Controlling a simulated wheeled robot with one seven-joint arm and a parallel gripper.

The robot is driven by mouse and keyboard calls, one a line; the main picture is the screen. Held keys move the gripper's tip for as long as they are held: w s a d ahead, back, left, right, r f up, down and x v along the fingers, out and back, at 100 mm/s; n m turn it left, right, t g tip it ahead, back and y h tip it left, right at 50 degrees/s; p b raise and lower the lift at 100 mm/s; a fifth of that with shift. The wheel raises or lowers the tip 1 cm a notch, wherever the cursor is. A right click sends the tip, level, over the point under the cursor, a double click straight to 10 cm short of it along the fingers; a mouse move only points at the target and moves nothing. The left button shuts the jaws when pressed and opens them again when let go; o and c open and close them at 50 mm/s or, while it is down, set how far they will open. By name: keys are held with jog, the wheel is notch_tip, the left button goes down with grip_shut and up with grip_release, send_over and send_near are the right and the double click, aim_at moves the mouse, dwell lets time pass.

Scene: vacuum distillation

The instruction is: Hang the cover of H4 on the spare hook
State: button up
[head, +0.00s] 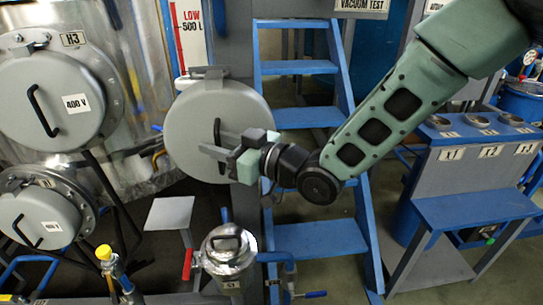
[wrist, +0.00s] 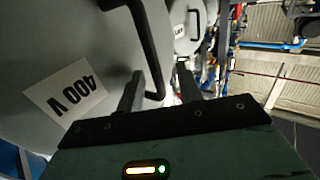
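A round grey cover (head: 181,125) with a black bar handle (head: 217,160) is upright at a dark bracket (head: 205,72) near the blue post; I cannot tell whether it hangs from it. The wrist view shows a grey cover (wrist: 50,45) with a 400 V label and its black handle (wrist: 148,45) close up. My gripper (head: 217,144) is in front of this cover. Its two fingers (wrist: 160,88) stand apart, with the handle's end between or just beyond them; contact is unclear. The cover shows no readable H4 mark.
A covered H3 port (head: 50,100) is at upper left. Another covered port (head: 38,222), its tag unclear, is below it. A steel canister (head: 229,255) with a red-handled valve stands beneath my gripper. Blue steps (head: 308,117) are behind my arm. A bench (head: 473,165) is at right.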

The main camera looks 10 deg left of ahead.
jog(key=s+d+f+m+h+p, duration=0.1)
jog(key=s+d+h, duration=0.25)
jog(key=d, duration=0.65)
jog(key=s+d+f+m+h+p, duration=0.1)
jog(key=s+d+f+h, duration=0.3)
jog(key=d, duration=0.6)
jog(key=s+d+r+m+g+h+p, duration=0.1)
jog(key=s+d+r+m+g+h, duration=0.1)
jog(key=s, duration=0.5)
jog(key=s+d+r+m+g+h+p, duration=0.2)
jog(key=s+d+r+g+h, duration=0.1)
jog(key=s+d+h, duration=0.4)
jog(key=shift+s+d+r+g+p, duration=0.3)
jog(key=shift+s+d+r+g, duration=0.1)
jog(key=shift+s+d+g, duration=0.3)
jog(key=shift+a, duration=0.25)
